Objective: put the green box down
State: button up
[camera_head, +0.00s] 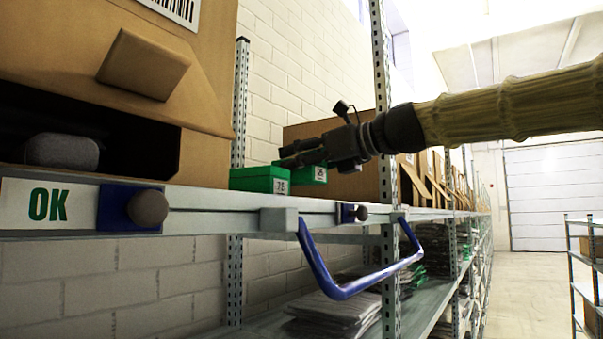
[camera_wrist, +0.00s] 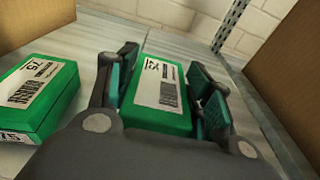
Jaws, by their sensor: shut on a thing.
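A green box (camera_wrist: 158,113) with a white label sits between the two fingers of my gripper (camera_wrist: 165,92) in the wrist view. My gripper is shut on it. In the head view my gripper (camera_head: 300,160) reaches in from the right over the shelf, and the held green box (camera_head: 318,174) shows partly behind and below it. I cannot tell whether the held box touches the shelf. A second green box (camera_head: 262,179), labelled 75, stands on the shelf to the left. It also shows left of my gripper in the wrist view (camera_wrist: 36,95).
A big cardboard box (camera_head: 205,60) stands at the left and another (camera_head: 342,133) behind my gripper. The metal shelf (camera_wrist: 98,38) has bare room beyond the boxes. A blue handle (camera_head: 345,290) juts from the shelf's front edge. Steel uprights (camera_head: 240,105) flank the spot.

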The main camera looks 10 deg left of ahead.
aim_at(301, 185)
jog(key=f, duration=0.1)
jog(key=f+p, duration=0.1)
jog(key=f, duration=0.1)
jog(key=shift+w, duration=0.4)
jog(key=shift+f, duration=0.15)
jog(key=shift+s, duration=0.25)
jog(key=shift+a+f, duration=0.1)
jog(key=shift+w+f, duration=0.1)
jog(key=shift+f, duration=0.05)
jog(key=o, duration=1)
jog(key=shift+o, duration=0.2)
jog(key=shift+r, duration=0.2)
